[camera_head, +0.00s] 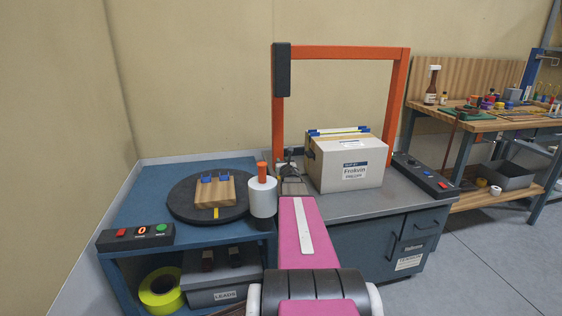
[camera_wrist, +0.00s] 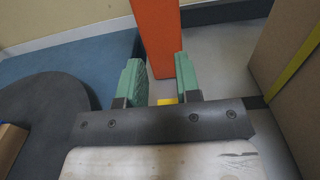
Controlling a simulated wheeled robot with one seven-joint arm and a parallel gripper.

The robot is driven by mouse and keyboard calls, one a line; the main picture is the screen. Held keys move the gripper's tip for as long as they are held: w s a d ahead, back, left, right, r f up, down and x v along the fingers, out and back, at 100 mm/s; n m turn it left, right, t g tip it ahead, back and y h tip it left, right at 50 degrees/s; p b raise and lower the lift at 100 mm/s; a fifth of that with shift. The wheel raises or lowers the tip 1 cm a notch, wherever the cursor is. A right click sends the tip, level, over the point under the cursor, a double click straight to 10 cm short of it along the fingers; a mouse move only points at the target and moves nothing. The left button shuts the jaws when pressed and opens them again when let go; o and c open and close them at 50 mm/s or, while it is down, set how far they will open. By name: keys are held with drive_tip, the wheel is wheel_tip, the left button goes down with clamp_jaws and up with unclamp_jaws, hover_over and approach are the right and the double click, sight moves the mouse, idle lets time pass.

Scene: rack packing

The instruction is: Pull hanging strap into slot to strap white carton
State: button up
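The white carton (camera_head: 345,172), with a printed label, stands upright on the grey top of the strapping machine (camera_head: 375,204). In the wrist view a brown carton side (camera_wrist: 292,92) fills the right edge, with a yellow band running along it. My gripper (camera_head: 288,163) is just left of the carton, near the foot of the orange arch (camera_head: 278,120). In the wrist view its green fingertips (camera_wrist: 160,77) are apart, with the orange post beyond them. A small yellow piece (camera_wrist: 166,101) shows between the fingers; I cannot tell whether it is strap. No hanging strap or slot is clearly visible.
A dark turntable (camera_head: 185,205) with a wooden block stands on the blue bench at left, beside a white cylinder (camera_head: 262,198) with an orange top. A control box (camera_head: 425,178) lies right of the carton. A cluttered workbench (camera_head: 480,124) is farther right.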

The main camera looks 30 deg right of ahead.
drive_tip(key=v, duration=0.7)
idle(0.3)
